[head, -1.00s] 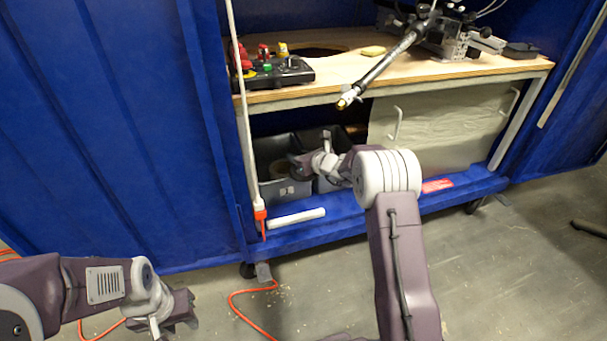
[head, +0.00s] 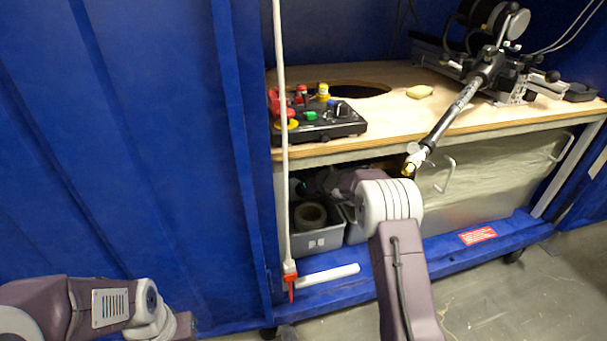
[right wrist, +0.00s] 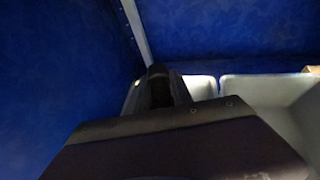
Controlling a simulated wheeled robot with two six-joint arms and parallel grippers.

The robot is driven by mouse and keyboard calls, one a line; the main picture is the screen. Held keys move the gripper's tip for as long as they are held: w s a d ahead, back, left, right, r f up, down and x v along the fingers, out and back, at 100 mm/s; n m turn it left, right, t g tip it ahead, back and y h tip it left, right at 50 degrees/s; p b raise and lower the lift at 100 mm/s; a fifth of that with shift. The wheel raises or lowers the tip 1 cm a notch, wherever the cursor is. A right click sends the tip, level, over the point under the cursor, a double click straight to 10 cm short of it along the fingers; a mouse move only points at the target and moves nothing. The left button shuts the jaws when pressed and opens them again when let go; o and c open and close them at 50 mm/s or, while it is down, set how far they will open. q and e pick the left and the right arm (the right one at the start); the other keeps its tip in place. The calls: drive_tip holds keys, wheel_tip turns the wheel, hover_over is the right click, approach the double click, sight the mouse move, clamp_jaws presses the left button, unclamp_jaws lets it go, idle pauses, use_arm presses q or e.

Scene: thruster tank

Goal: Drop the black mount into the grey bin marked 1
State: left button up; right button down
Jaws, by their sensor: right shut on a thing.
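My right arm reaches under the wooden bench, and my right gripper (head: 312,186) is in the shade above the grey bins. In the right wrist view, it is shut on a dark thing (right wrist: 160,88), which I take to be the black mount; its shape is mostly lost in shadow. A grey bin (head: 318,242) holds a round roll and has a small pale label, too small to read. A second grey bin (head: 355,234) stands to its right, partly behind my arm. My left gripper (head: 185,326) is at the bottom left, partly cut off, away from the bins.
The bench top (head: 390,112) hangs low over the bins. A white pole (head: 283,150) with a red end stands at the opening's left side. A black control box (head: 320,122) and a clamped arm (head: 460,105) are above. A pale panel (head: 480,185) closes the right.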

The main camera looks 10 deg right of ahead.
drive_tip(key=shift+f+b, duration=2.45)
drive_tip(key=shift+f, duration=0.55)
drive_tip(key=shift+r, duration=0.1)
drive_tip(key=c, duration=1)
unclamp_jaws()
drive_tip(key=shift+c, duration=0.2)
drive_tip(key=p+v, duration=0.4)
drive_tip(key=v, duration=0.4)
drive_tip(key=shift+s+d+r, duration=0.1)
drive_tip(key=shift+s+d, duration=0.1)
drive_tip(key=shift+s, duration=0.35)
